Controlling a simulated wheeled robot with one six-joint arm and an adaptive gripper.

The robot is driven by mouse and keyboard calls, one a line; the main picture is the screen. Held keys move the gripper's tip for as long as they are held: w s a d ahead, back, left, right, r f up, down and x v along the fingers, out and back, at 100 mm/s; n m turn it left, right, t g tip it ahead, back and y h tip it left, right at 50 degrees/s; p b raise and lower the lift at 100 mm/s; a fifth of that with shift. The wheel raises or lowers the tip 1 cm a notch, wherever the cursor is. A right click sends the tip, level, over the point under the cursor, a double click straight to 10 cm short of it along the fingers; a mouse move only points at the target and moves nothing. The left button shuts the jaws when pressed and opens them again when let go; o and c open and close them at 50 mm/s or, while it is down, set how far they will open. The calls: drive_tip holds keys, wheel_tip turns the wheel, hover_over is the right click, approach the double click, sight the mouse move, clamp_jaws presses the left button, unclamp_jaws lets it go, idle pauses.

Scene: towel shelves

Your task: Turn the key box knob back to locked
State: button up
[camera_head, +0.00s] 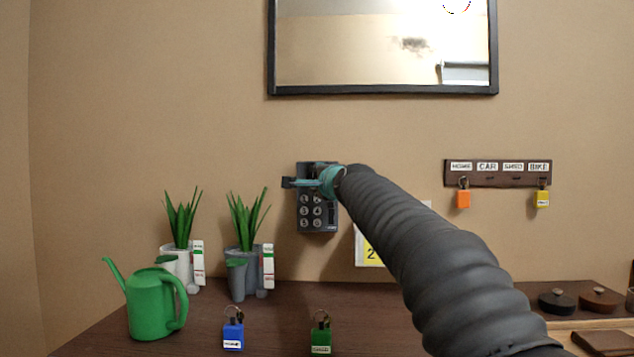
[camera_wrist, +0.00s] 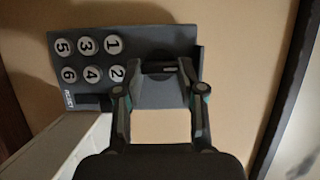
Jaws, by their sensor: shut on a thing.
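The grey key box (camera_head: 317,213) hangs on the wall with round numbered buttons on its front. It also shows in the wrist view (camera_wrist: 140,45), turned sideways. Its knob (camera_wrist: 157,68) is a dark part to the right of the buttons there. My gripper (camera_wrist: 157,75) is at the knob, with a finger on each side of it, shut on it. In the head view my gripper (camera_head: 313,178) covers the upper part of the box, so the knob is hidden there. I cannot tell the knob's exact turn.
A key rack (camera_head: 497,173) holds an orange key tag (camera_head: 463,199) and a yellow one (camera_head: 542,199). A blue tag (camera_head: 233,336), a green tag (camera_head: 321,339), a green watering can (camera_head: 152,305) and two potted plants stand on the dark table. A mirror (camera_head: 382,92) hangs above.

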drive_tip(key=o, duration=1.2)
drive_tip(key=shift+c, duration=0.2)
drive_tip(key=shift+s, duration=0.1)
drive_tip(key=v, duration=0.7)
drive_tip(key=shift+s+d, duration=0.15)
drive_tip(key=shift+s, duration=0.1)
